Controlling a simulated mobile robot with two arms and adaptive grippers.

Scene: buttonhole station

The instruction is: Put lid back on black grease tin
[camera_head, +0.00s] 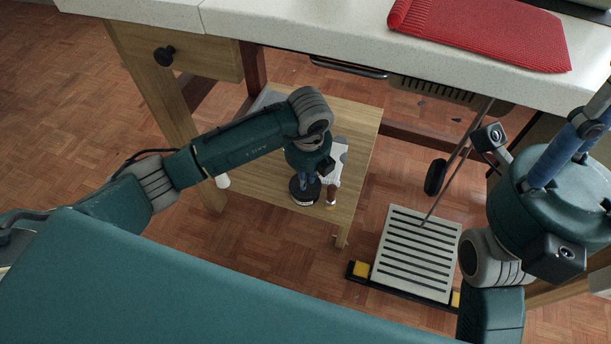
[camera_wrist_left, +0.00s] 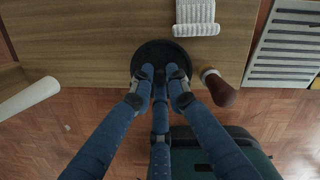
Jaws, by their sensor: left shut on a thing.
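My left gripper (camera_head: 305,182) reaches down to the low wooden table, near its front edge. Its blue fingers (camera_wrist_left: 161,78) are shut on a black round piece (camera_wrist_left: 158,52), which looks like the grease tin or its lid. The same black piece (camera_head: 304,194) shows below the fingers in the head view. The fingers cover its middle, and I cannot tell whether lid and tin are both there or how they sit together. My right gripper (camera_head: 560,150) is at the right edge of the head view; its fingertips are not clearly visible.
Right of the black piece are a brown knob-like handle (camera_wrist_left: 222,92) and a white ribbed piece (camera_wrist_left: 195,16). A white cylinder (camera_head: 222,181) is by the low table's (camera_head: 262,180) left side. A slatted pedal (camera_head: 418,252) is on the floor. The speckled worktop (camera_head: 310,35) overhangs behind.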

